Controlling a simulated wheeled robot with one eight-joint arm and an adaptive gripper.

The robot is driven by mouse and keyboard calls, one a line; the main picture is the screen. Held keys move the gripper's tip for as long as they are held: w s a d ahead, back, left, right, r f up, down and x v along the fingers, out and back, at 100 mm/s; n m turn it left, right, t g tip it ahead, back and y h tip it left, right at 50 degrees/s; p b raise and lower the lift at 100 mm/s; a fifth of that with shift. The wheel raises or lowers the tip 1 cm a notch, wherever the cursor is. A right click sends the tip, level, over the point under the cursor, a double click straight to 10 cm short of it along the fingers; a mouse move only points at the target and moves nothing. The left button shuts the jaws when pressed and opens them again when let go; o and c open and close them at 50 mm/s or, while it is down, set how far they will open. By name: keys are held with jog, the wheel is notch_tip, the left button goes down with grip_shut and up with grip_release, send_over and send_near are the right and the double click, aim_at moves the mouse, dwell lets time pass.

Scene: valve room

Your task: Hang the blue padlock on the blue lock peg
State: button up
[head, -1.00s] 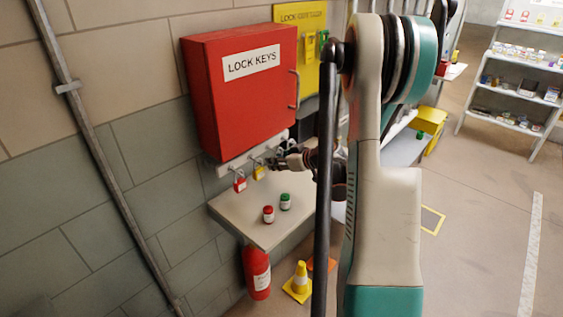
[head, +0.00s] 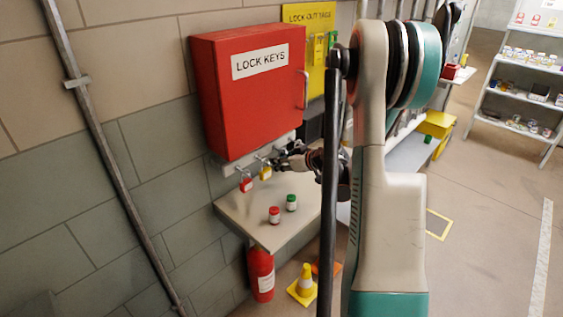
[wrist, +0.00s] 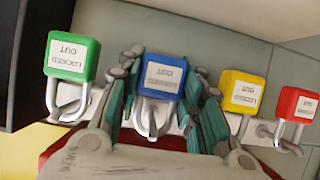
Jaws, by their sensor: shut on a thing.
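The blue padlock (wrist: 165,72) is between the fingers of my gripper (wrist: 165,88) in the wrist view, which are shut on it. Its metal shackle (wrist: 146,118) lies towards the peg rail, in line with the other padlocks' shackles. I cannot tell whether the shackle is around the blue lock peg, as the peg is not clear there. In the head view my gripper (head: 284,161) is at the rail under the red cabinet, just right of the yellow padlock. The blue padlock is not distinguishable there.
A green padlock (wrist: 72,56) hangs on one side of my gripper; yellow (wrist: 242,92) and red (wrist: 297,104) ones hang on the other. The red key cabinet (head: 250,100) is above the rail. A shelf (head: 240,225) below holds a red jar (head: 274,215) and a green jar (head: 291,202).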

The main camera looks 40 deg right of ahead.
jog(key=o, duration=1.2)
jog(key=v, duration=1.2)
